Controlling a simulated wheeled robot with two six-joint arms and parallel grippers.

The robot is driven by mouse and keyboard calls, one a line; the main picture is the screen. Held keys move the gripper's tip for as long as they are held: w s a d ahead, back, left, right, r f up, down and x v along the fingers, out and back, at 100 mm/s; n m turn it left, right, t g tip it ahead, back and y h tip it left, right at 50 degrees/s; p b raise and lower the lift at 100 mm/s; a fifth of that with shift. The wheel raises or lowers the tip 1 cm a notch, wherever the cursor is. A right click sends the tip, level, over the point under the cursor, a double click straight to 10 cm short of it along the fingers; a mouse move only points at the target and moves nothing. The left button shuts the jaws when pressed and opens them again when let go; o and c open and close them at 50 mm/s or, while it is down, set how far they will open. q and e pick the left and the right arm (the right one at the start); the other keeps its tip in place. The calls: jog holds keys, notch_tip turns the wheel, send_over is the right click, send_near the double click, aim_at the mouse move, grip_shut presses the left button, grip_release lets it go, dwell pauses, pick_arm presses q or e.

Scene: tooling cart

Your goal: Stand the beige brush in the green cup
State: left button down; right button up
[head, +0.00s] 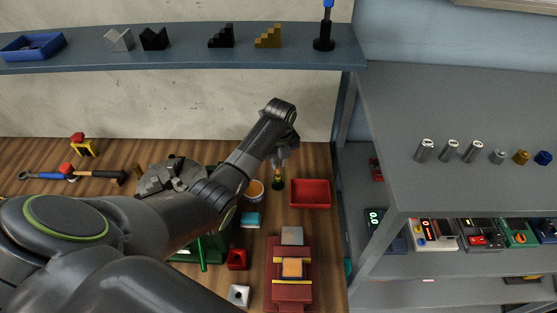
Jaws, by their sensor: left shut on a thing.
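My left gripper (281,160) reaches over the wooden bench near the back wall, pointing down. It is shut on a small, thin beige thing (278,171), which seems to be the beige brush, held roughly upright. Directly below it is a small dark green thing (278,184), which seems to be the green cup. The brush's lower end overlaps the cup in the picture; I cannot tell whether it is inside, touching or just above. My fingers hide the brush's upper part. My right gripper is not in view.
A red tray (310,193) lies close to the right and a white-and-orange pot (255,190) close to the left. A red vise-like block (290,272) is in front. A blue-grey shelf (190,50) runs above; a grey cart (460,130) stands at right.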

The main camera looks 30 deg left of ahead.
pick_arm(q)
jog(key=shift+f+b, duration=0.45)
jog(key=shift+f, duration=0.45)
jog(key=shift+f, duration=0.1)
dwell(1.4)
jog(key=c, duration=1)
grip_release()
jog(key=shift+o, duration=0.2)
jog(key=shift+r+p, duration=1.2)
jog(key=shift+p, duration=0.25)
jog(key=shift+r, duration=1.8)
